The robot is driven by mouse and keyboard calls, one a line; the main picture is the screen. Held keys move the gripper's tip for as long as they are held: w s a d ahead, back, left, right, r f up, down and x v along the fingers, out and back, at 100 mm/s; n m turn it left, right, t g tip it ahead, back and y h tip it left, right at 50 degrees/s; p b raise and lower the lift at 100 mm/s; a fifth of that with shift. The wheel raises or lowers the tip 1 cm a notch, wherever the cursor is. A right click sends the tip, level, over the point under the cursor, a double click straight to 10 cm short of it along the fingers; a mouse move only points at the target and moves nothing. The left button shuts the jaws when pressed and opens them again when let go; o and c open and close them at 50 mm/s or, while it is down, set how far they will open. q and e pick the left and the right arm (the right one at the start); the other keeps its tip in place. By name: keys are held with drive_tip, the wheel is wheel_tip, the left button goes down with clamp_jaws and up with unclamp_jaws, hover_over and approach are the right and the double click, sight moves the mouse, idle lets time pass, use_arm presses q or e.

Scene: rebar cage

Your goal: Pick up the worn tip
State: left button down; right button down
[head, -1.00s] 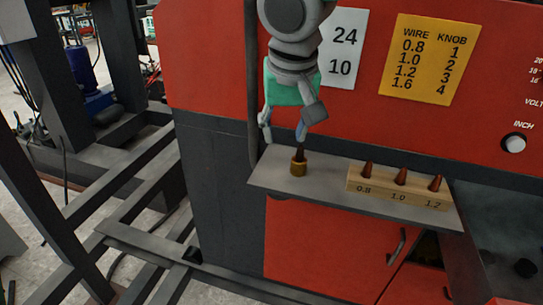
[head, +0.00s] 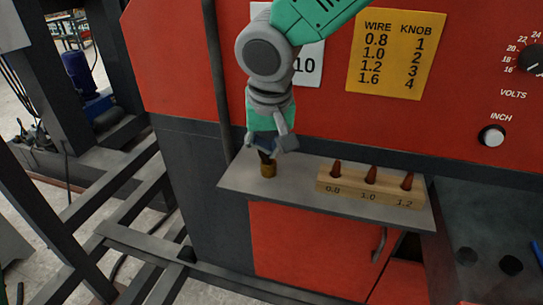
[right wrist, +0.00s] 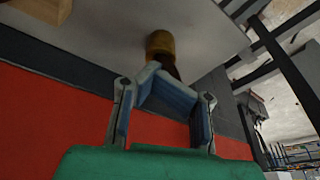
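The worn tip (head: 266,158) is a dark, thin piece standing upright in a brass-coloured base (head: 268,171) on the grey shelf. My right gripper (head: 268,150) is above it, pointing down, with its fingers spread on either side of the tip's upper part. The fingers partly hide the tip, and I cannot tell whether they touch it. In the right wrist view the brass base (right wrist: 160,43) shows just beyond the open fingers (right wrist: 163,95), with part of the dark tip behind one finger. My left gripper is not in view.
The grey shelf (head: 240,180) juts from the red machine. A wooden block (head: 345,187) marked 0.8, 1.0 and 1.2 holds three copper-coloured tips to the right of the gripper. A vertical grey pipe (head: 215,80) runs close at the left. Shelf space between base and block is clear.

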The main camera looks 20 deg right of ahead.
drive_tip(key=shift+s+f, duration=0.15)
drive_tip(key=shift+f, duration=0.25)
drive_tip(key=r, duration=0.9)
drive_tip(key=shift+w+a+r+b, duration=0.15)
drive_tip(key=shift+w+a+b, duration=0.05)
drive_tip(key=shift+b, duration=0.1)
drive_tip(key=shift+w+d+r, duration=0.1)
drive_tip(key=shift+d+r, duration=0.15)
drive_tip(key=shift+r, duration=0.3)
drive_tip(key=c, duration=2.3)
unclamp_jaws()
drive_tip(key=o, duration=1.8)
drive_tip(key=shift+a, duration=0.1)
